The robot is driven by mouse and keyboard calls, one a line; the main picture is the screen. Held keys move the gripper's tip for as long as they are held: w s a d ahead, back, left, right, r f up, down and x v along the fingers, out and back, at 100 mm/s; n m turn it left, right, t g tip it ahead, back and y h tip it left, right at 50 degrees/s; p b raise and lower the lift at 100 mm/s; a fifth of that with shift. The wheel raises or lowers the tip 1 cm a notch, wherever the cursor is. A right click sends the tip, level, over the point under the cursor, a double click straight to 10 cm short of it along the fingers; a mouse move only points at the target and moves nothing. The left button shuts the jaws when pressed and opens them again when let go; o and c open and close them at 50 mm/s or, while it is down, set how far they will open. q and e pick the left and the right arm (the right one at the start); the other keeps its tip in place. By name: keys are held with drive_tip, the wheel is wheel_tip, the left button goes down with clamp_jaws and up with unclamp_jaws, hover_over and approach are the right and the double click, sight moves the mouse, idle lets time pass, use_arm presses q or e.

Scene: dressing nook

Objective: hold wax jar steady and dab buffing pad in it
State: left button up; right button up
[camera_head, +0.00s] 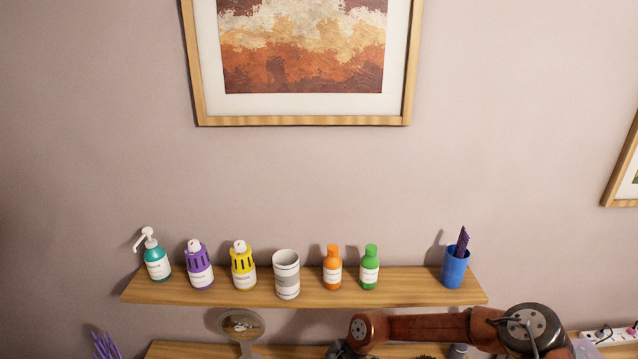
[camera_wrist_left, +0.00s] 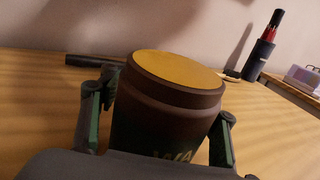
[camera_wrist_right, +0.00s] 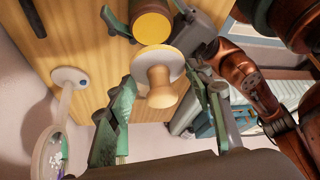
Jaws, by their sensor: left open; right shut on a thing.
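The wax jar (camera_wrist_left: 165,110) is dark brown with yellow wax filling its open top. It stands upright on the wooden surface in the left wrist view. My left gripper (camera_wrist_left: 158,125) is open, with one finger on each side of the jar. In the right wrist view the jar's yellow wax (camera_wrist_right: 152,27) shows at the top, between the left fingers. The buffing pad (camera_wrist_right: 176,60) is a pale disc with a wooden knob handle. My right gripper (camera_wrist_right: 165,92) is shut on it, close to the jar. Whether pad and wax touch is unclear. The head view hides both.
A hand mirror (camera_head: 241,324) stands left of my right arm; it also shows in the right wrist view (camera_wrist_right: 52,150). A shelf (camera_head: 190,290) above holds several bottles, a striped cup (camera_head: 286,274) and a blue cup (camera_head: 455,268). A dark rod (camera_wrist_left: 92,61) lies behind the jar.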

use_arm(q)
drive_tip(key=o, duration=0.4)
